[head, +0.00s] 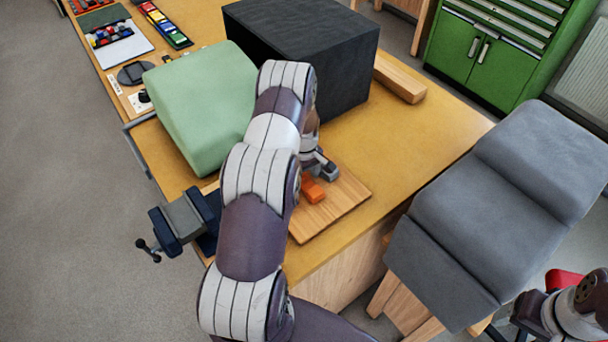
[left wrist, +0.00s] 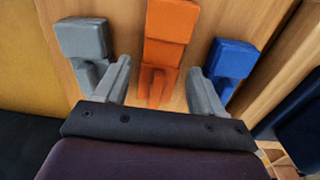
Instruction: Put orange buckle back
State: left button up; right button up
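The orange buckle (head: 313,190) lies on a wooden board (head: 340,207) on the table. In the left wrist view the orange buckle (left wrist: 168,40) lies between the two grey fingers of my left gripper (left wrist: 158,70). The gripper is open, with visible gaps on both sides of the buckle. A grey buckle-like piece (left wrist: 82,38) lies to its left and a blue one (left wrist: 235,58) to its right. In the head view my left arm hides much of the gripper and part of the board. My right gripper is not seen, only part of that arm.
A pale green block (head: 200,105) and a large dark block (head: 305,45) stand behind the board. A wooden bar (head: 400,80) lies to their right. A blue-grey vise (head: 188,217) is at the table's left edge. A grey padded bench (head: 470,210) stands to the right.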

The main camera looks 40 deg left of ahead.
aim_at(305, 181)
pick_arm(q)
jog(key=shift+r, duration=0.25)
notch_tip(305, 181, up, 11)
jog(key=b, duration=0.4)
jog(key=s+d+r+m, duration=0.3)
jog(key=d+m, duration=0.1)
jog(key=d, duration=0.3)
jog(key=s+d+r+m, duration=0.2)
jog(key=s+d+m, duration=0.15)
jog(key=d, duration=0.25)
jog(key=s+d+f+m+t+b, duration=0.1)
jog(key=s+d+m+b, duration=0.2)
jog(key=s+d+m, duration=0.4)
jog(key=s, duration=0.3)
jog(key=shift+s+d+f, duration=0.3)
jog(key=shift+d+f, duration=0.1)
